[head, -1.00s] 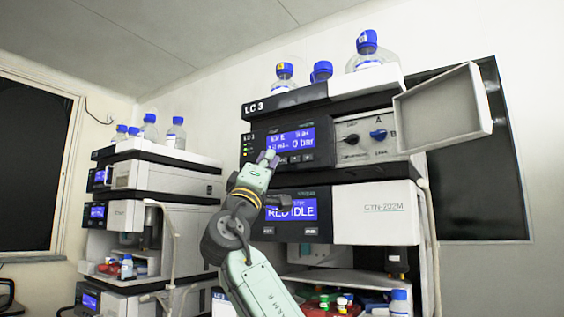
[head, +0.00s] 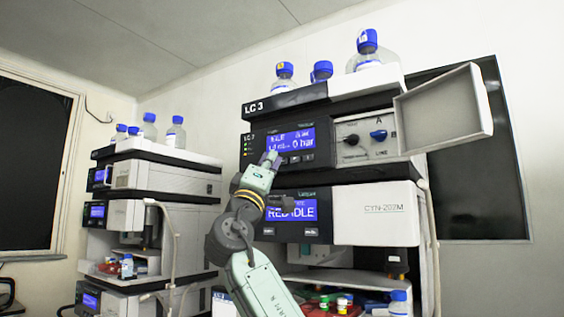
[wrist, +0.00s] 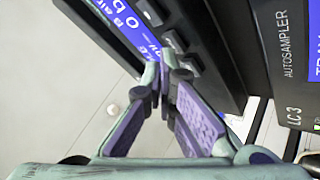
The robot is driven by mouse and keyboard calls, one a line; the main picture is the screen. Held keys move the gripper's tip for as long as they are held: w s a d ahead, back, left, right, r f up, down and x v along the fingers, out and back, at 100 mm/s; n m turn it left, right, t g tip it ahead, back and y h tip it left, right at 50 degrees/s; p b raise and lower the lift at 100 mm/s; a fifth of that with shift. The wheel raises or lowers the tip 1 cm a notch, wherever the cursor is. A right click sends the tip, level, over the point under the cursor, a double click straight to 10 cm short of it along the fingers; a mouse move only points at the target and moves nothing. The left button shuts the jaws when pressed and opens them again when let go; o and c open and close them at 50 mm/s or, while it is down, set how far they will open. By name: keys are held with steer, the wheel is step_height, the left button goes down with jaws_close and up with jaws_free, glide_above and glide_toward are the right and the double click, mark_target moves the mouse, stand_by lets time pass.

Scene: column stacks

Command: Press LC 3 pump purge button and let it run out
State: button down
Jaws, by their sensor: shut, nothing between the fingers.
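The LC 3 pump module (head: 300,92) is the top unit of the nearer stack. Its blue display (head: 297,139) reads "0 bar"; the other text is blurred. A row of dark buttons (head: 307,158) runs below the display, and buttons (wrist: 187,68) also show in the wrist view. I cannot read which one is purge. My gripper (head: 271,157) is shut and empty, its tips at the lower left of the display, by the left end of the button row. In the wrist view my gripper (wrist: 162,72) is close to the panel; I cannot tell whether it touches. The fingertips hide part of the row.
An open white door (head: 445,115) sticks out at the right, beside the valve knobs (head: 378,135). The autosampler (head: 375,213) sits below the pump. Blue-capped bottles (head: 367,48) stand on top. Another instrument stack (head: 165,175) stands at the left.

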steer(key=shift+w+d, duration=0.25)
steer(key=shift+w, duration=0.05)
stand_by(0.4)
stand_by(0.3)
steer(key=shift+s+a, duration=0.5)
steer(key=shift+s, duration=0.15)
steer(key=s+a+b, duration=0.1)
steer(key=s, duration=0.1)
steer(key=s+a+b, duration=0.1)
steer(key=s+a, duration=0.1)
stand_by(0.4)
stand_by(0.6)
